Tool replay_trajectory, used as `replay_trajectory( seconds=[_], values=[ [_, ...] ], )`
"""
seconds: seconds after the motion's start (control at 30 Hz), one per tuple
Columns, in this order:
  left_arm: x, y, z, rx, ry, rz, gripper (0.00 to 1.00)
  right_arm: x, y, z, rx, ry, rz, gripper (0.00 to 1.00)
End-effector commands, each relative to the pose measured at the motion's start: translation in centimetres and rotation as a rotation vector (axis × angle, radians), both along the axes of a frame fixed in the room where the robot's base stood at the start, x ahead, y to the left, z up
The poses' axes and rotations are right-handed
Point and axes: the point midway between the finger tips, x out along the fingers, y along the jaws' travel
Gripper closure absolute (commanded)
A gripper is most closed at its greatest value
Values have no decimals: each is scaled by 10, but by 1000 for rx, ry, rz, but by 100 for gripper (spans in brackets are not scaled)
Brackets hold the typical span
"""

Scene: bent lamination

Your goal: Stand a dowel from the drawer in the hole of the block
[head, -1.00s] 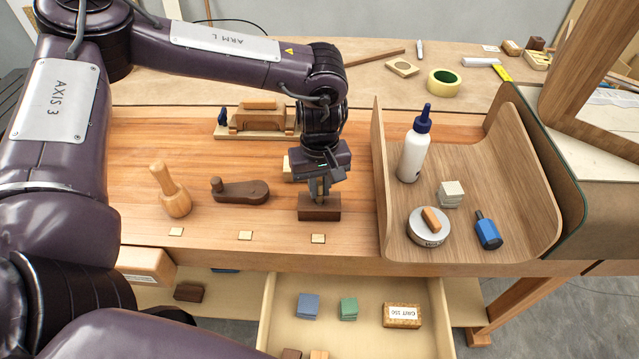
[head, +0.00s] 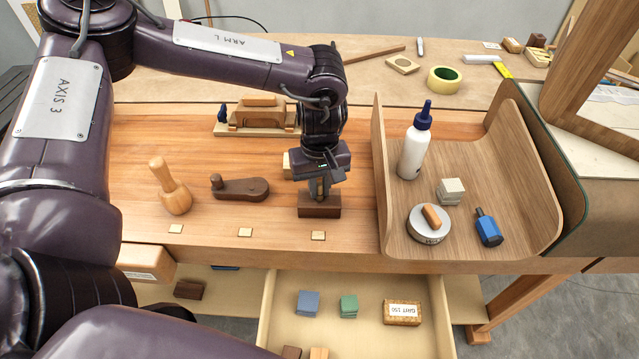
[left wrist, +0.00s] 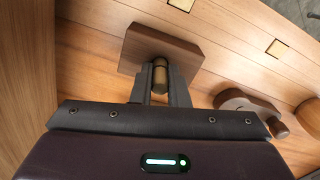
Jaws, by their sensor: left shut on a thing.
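The dark brown block (head: 319,207) stands on the bench near its front edge; it also shows in the left wrist view (left wrist: 140,52). My left gripper (head: 319,188) points down just over the block. Its fingers are shut on a short dowel (left wrist: 160,77), which stands roughly upright at the block. The fingers and dowel hide the hole, so I cannot tell how deep the dowel sits in it. The open drawer (head: 268,312) is below the bench front. My right gripper is not in view.
A wooden mallet (head: 171,188) and a dark lever-shaped piece (head: 240,189) stand left of the block. A curved wooden tray (head: 480,135) with a glue bottle (head: 414,145) is at the right. The drawer holds a blue block (head: 308,304), a green block (head: 348,306) and a grit block (head: 402,312).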

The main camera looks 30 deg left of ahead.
Motion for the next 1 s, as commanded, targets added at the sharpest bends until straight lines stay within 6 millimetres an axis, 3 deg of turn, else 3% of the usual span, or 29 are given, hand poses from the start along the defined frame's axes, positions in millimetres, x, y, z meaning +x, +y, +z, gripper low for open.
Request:
replay_trajectory(
  seconds=[0.23,0.27,0.43,0.63,0.8,1.0],
  values=[
    [0,0,0,0,0,0,100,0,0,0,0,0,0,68],
    [0,0,0,0,0,0,83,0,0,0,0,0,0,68],
    [0,0,0,0,0,0,61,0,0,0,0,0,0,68],
    [0,0,0,0,0,0,60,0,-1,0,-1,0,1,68],
    [0,0,0,0,0,0,42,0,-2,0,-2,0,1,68],
    [0,0,0,0,0,0,42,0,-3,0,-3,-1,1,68]
  ],
)
